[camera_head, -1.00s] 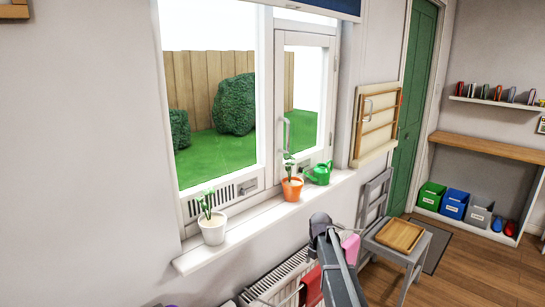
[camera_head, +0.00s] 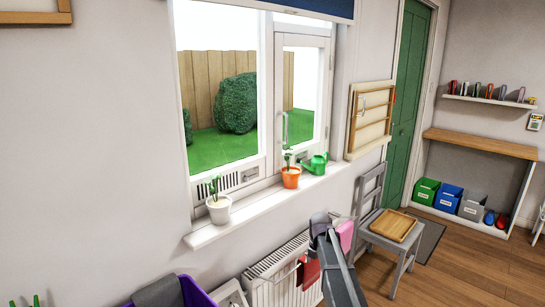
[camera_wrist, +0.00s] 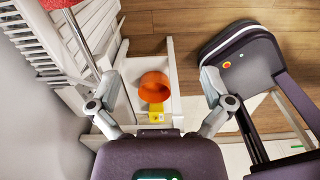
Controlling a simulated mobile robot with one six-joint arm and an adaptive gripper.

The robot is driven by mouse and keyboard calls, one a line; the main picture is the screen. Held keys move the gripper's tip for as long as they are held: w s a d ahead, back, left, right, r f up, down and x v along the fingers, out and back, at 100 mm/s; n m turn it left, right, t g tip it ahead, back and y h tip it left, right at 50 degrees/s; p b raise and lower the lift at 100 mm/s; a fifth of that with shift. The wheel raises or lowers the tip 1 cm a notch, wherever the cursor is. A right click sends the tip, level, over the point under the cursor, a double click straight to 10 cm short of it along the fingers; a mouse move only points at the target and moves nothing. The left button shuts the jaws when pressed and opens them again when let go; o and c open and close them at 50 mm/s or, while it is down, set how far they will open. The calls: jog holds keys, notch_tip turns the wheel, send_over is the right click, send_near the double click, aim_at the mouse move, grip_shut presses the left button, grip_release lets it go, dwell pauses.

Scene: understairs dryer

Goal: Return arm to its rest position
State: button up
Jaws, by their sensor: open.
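My arm (camera_head: 340,272) rises from the bottom edge of the head view, in front of the radiator. In the wrist view, my gripper (camera_wrist: 158,80) has its two fingers spread wide apart. Nothing is held between them. An orange round cup or pot (camera_wrist: 154,86) shows beyond the gap between the fingers, apart from them, with a yellow label or block (camera_wrist: 155,108) beside it. I cannot make out the gripper's jaws in the head view.
A radiator (camera_head: 278,280) with hanging cloths stands under the windowsill (camera_head: 250,222). The sill holds a white pot (camera_head: 219,211), an orange pot (camera_head: 291,178) and a green watering can (camera_head: 315,164). A purple basket (camera_head: 197,292) is at bottom left. A grey chair (camera_head: 373,222) stands right.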

jog(key=s+f+m+b, duration=0.5)
jog(key=s+m, duration=0.8)
jog(key=s+f+m+b, duration=0.5)
jog(key=s+m, duration=0.8)
jog(key=m, duration=0.1)
notch_tip(320, 180, up, 16)
jog(key=p, duration=1.6)
jog(key=shift+s+d, duration=0.15)
jog(key=shift+d, duration=0.15)
dwell(1.7)
